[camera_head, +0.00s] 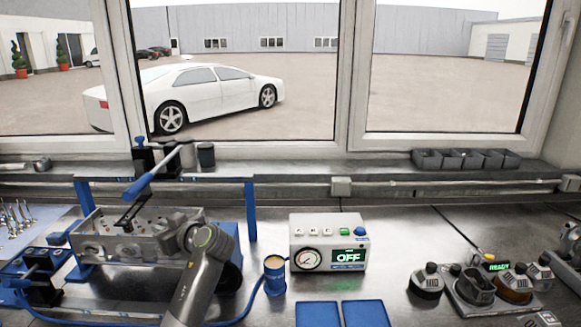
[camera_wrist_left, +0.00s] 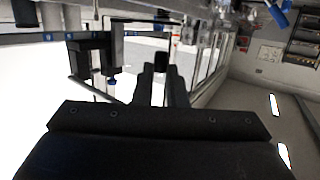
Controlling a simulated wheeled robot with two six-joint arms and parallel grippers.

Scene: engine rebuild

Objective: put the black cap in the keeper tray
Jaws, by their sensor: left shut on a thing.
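My left gripper (camera_head: 172,224) is over the grey engine head on the left bench, its fingertips largely hidden by my wrist. In the left wrist view, its two fingers (camera_wrist_left: 162,80) are shut on a small dark piece (camera_wrist_left: 160,61), which looks like the black cap. The cap cannot be made out in the head view. A dark grey tray with several compartments (camera_head: 465,151), which looks like the keeper tray, lies on the window sill at the right, far from the gripper. My right gripper is not in view.
The engine head (camera_head: 112,246) sits under a blue frame (camera_head: 249,210) with a blue-handled lever tool (camera_head: 151,178). A gauge box reading OFF (camera_head: 328,243), an amber-topped cup (camera_head: 274,275) and blue mats (camera_head: 365,314) stand mid-bench. Dark knobbed containers (camera_head: 426,281) are at the right.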

